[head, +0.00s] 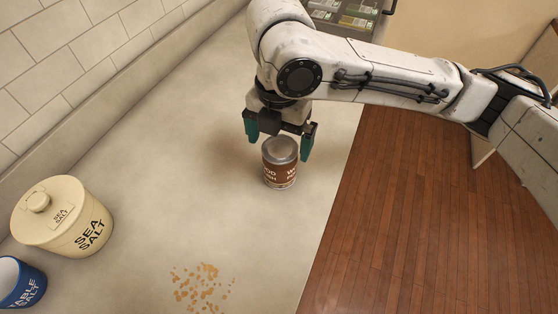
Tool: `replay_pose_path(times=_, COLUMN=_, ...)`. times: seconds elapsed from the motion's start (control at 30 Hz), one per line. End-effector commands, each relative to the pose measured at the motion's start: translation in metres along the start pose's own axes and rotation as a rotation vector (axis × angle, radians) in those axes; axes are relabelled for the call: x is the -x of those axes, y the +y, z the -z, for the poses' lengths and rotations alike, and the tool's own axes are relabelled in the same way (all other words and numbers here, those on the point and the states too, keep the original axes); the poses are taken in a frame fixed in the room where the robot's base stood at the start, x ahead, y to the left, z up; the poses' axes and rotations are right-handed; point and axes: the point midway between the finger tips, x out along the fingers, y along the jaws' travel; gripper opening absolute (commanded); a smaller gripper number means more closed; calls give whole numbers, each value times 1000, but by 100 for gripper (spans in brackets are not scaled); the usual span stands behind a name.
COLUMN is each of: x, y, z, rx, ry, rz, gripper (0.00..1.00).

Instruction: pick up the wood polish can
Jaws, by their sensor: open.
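The wood polish can (280,174) is a small brown can with a grey lid and pale lettering. It stands upright on the pale counter, near the counter's right edge. My gripper (278,139) points down at the can from above and behind it. Its two teal fingers are apart, one to the left of the can and one close to the lid's right side. The gripper is open and holds nothing. I cannot tell whether a finger touches the can.
A cream sea salt jar (62,217) and a blue table salt container (20,283) stand at left. Crumbs (202,288) lie on the counter (140,190) in front. A tiled wall (75,50) borders the left; wooden floor (400,220) lies right. A case (345,17) stands behind.

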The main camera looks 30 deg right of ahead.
Motion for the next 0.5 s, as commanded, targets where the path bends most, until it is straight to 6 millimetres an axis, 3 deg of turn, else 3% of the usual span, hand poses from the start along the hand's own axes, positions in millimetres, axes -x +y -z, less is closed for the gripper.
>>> replay_pose_path(times=0.27, x=-22, y=-1, z=-1, rx=-1, ry=-1, rz=1, gripper=100)
replay_pose_path(times=0.5, x=-56, y=-2, z=-1, rx=0, ry=1, rz=1, gripper=100)
